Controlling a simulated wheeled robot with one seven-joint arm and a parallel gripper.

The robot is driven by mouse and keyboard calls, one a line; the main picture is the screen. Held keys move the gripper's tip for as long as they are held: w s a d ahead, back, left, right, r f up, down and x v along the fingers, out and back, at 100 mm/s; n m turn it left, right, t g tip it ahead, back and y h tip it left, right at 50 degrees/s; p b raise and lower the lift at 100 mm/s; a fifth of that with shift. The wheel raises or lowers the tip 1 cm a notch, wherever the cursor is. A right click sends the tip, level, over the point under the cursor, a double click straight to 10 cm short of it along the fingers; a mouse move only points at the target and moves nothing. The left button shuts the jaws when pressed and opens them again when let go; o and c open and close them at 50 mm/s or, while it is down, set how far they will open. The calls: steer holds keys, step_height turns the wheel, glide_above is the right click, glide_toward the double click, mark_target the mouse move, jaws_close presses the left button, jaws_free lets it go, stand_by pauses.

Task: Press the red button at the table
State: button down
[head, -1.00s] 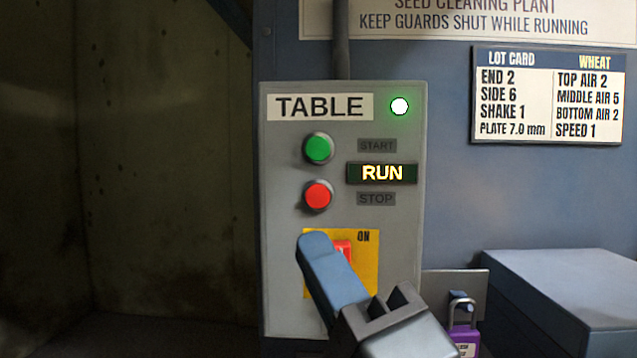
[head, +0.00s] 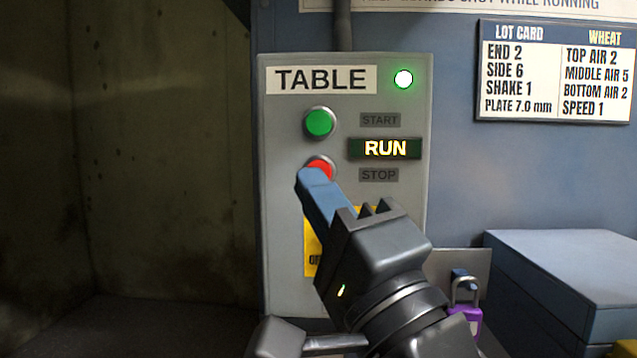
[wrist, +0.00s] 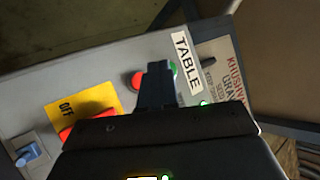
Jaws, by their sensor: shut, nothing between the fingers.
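The grey TABLE control box (head: 285,220) is on the blue wall. Its red STOP button (head: 320,165) sits below the green START button (head: 320,122). My gripper (head: 309,176) is shut and empty, its blue fingertips over the lower part of the red button. I cannot tell whether they touch it. In the wrist view the red button (wrist: 138,80) shows left of my fingers (wrist: 157,66), with the green button (wrist: 174,69) on their other side. The RUN sign (head: 385,148) and a round lamp (head: 403,79) are lit.
My gripper mostly covers the yellow switch plate (head: 312,235), which also shows in the wrist view (wrist: 88,108). A purple padlock (head: 466,316) hangs at lower right, beside a blue box (head: 560,260). A lot card (head: 553,72) is at upper right.

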steer(key=shift+w+d+b, duration=0.1)
steer(key=shift+w+b, duration=0.5)
steer(key=shift+w, duration=1.85)
steer(key=shift+w, duration=0.15)
steer(key=shift+w, duration=0.25)
steer(key=shift+w, duration=0.5)
stand_by(0.8)
steer(key=shift+s, duration=0.15)
steer(key=shift+s+p, duration=0.4)
steer(key=shift+s, duration=0.35)
steer(key=s+p, duration=0.2)
steer(key=s, duration=0.3)
steer(key=shift+p, duration=0.35)
